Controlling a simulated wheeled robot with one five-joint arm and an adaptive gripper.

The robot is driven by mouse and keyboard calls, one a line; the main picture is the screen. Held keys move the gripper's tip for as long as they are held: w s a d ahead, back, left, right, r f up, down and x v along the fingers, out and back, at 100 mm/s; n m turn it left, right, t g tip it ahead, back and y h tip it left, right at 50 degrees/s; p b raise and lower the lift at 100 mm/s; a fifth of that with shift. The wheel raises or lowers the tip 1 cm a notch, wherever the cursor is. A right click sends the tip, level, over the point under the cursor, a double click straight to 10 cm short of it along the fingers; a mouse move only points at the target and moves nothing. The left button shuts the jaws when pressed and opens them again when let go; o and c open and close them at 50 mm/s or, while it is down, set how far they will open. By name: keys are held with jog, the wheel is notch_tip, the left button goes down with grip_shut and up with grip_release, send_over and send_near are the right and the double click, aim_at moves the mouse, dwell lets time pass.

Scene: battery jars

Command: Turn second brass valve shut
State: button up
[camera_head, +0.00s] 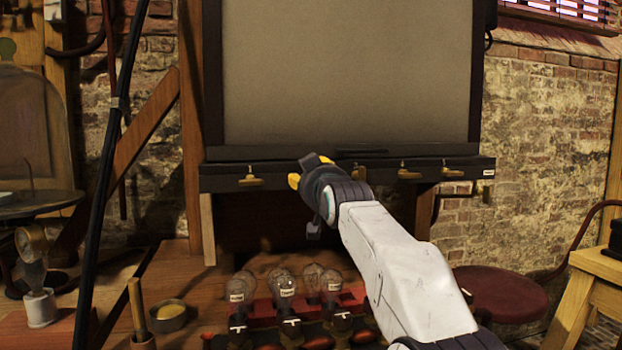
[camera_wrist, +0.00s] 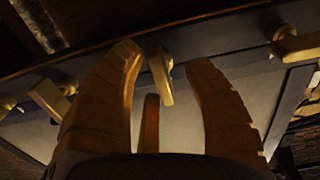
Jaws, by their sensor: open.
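Several brass valves with lever handles sit in a row on the front of a black ledge (camera_head: 218,180). The leftmost valve (camera_head: 250,179) is in clear view, and two more, a right one (camera_head: 409,174) and the rightmost (camera_head: 453,173), show past my arm. My gripper (camera_head: 309,170) is at the ledge, just right of the leftmost valve, and hides what is behind it. In the wrist view my gripper (camera_wrist: 163,57) is open, with a brass valve handle (camera_wrist: 161,78) between its two yellow fingers. Gaps show on both sides; I see no clear contact.
Neighbouring valves flank the fingers in the wrist view, one at left (camera_wrist: 50,98) and one at right (camera_wrist: 296,44). Below the ledge, several glass jars (camera_head: 284,284) stand in a red rack. A large grey panel (camera_head: 345,75) rises above the ledge. A red stool (camera_head: 500,292) stands at right.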

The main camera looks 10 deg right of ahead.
grip_shut()
jog(key=shift+m+p, duration=0.3)
dwell(0.3)
jog(key=m+p, duration=0.1)
jog(key=m, duration=0.1)
jog(key=shift+m+p, duration=0.3)
jog(key=shift+m, duration=0.1)
jog(key=m, duration=0.6)
jog(key=m+p, duration=0.1)
jog(key=m, duration=0.3)
jog(key=shift+f, duration=0.3)
jog(key=shift+f+m, duration=0.15)
jog(key=shift+m, duration=2.15)
jog(key=shift+c, duration=0.2)
grip_release()
